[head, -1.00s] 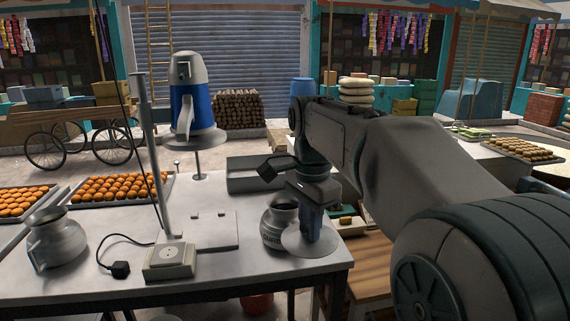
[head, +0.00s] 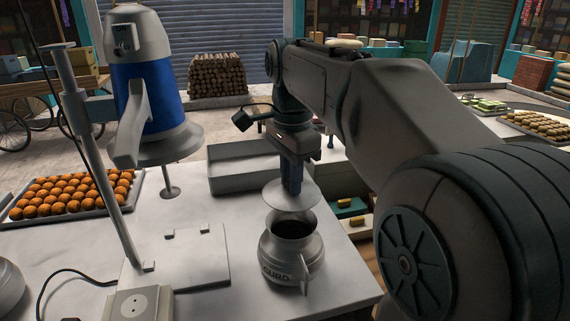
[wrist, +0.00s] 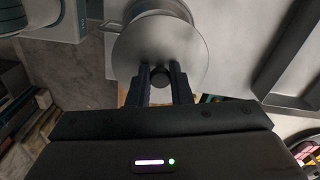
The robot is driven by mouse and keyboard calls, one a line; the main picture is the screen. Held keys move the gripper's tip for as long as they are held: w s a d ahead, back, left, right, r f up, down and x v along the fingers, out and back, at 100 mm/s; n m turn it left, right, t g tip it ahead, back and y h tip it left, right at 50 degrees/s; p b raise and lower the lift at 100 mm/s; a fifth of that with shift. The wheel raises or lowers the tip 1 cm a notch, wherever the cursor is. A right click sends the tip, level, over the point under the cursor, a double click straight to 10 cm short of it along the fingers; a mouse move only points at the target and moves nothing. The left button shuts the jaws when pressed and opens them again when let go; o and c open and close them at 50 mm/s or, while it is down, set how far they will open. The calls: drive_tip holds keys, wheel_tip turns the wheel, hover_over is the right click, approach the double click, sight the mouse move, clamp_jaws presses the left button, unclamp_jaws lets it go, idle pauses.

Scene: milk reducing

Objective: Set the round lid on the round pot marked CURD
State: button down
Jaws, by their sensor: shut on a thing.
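The round pot marked CURD (head: 291,262) is a grey metal pot with a handle, standing upright near the table's front right. Its dark mouth is open in the head view. My gripper (head: 291,192) is shut on the knob of the round lid (head: 291,203), a thin flat grey disc. The lid is held roughly level, above and slightly behind the pot's mouth, apart from it. In the wrist view, my gripper (wrist: 160,78) pinches the dark knob at the centre of the lid (wrist: 185,50). The lid covers part of the pot (wrist: 160,7) there.
A blue and grey motor unit (head: 143,90) hangs on a stand at the left. A flat plate (head: 190,258), a grey open tray (head: 245,168) and a tray of orange sweets (head: 75,195) are on the table. The table's right edge is close to the pot.

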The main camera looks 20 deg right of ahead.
drive_tip(key=shift+s+d+f+b, duration=0.1)
drive_tip(key=shift+s+f+b, duration=0.1)
drive_tip(key=shift+f+b, duration=0.4)
wheel_tip(320, 180, down, 3)
drive_tip(key=b, duration=0.3)
drive_tip(key=shift+f, duration=0.1)
drive_tip(key=shift+f+b, duration=0.55)
drive_tip(key=shift+f, duration=0.35)
drive_tip(key=c, duration=0.7)
unclamp_jaws()
drive_tip(key=shift+c, duration=0.2)
drive_tip(key=shift+p, duration=0.3)
wheel_tip(320, 180, up, 6)
drive_tip(key=p, duration=0.5)
